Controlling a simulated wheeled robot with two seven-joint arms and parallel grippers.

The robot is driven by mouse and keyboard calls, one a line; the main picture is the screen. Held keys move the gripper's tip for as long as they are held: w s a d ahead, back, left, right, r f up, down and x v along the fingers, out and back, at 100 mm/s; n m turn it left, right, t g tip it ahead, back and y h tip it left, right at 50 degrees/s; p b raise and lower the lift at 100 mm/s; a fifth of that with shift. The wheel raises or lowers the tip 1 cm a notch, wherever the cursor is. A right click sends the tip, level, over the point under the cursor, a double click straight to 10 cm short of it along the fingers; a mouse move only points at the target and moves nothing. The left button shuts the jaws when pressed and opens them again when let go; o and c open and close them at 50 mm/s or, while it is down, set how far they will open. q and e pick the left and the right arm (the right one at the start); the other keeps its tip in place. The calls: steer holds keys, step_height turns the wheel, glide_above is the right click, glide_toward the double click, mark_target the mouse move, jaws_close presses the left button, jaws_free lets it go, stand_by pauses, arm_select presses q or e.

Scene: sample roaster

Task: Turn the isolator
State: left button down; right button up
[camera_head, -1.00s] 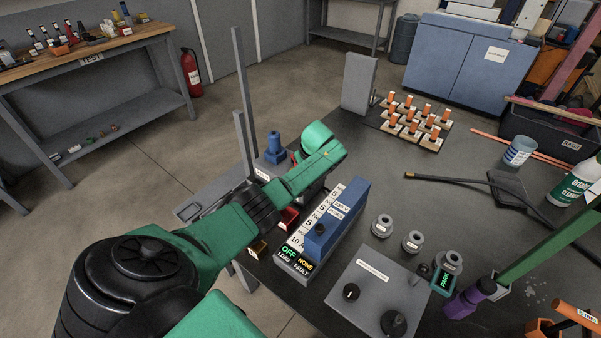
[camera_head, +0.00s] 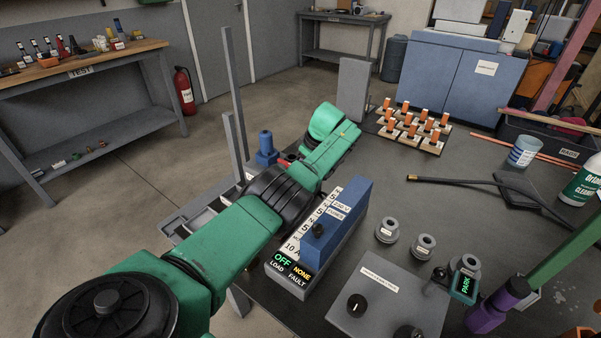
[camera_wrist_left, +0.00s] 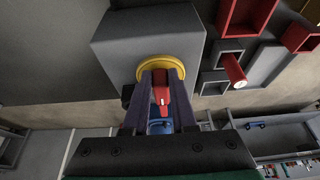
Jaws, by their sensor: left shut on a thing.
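The isolator shows in the left wrist view as a grey box (camera_wrist_left: 115,48) with a yellow ring (camera_wrist_left: 178,66) and a red handle (camera_wrist_left: 161,92). My left gripper (camera_wrist_left: 161,88) has its two dark fingers on either side of the red handle, shut on it. In the head view my left forearm and wrist hide these fingers and the handle. A blue and grey power unit (camera_head: 345,215) stands right of my forearm; its display (camera_head: 285,262) reads OFF for load and NONE for fault. My right gripper is not seen.
A grey upright panel (camera_head: 352,90) stands behind my wrist. Several orange-topped pieces (camera_head: 416,128) stand beyond. Grey weights (camera_head: 387,230), a grey box (camera_head: 372,300) and a PARK display (camera_head: 465,285) are at right. Red and grey trays (camera_wrist_left: 245,15) lie beside the isolator.

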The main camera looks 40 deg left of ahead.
arm_select(q)
steer(key=c, duration=0.7)
jaws_free()
steer(key=shift+r, duration=0.25)
steer(key=p+v, duration=0.1)
steer(key=v, duration=1.3)
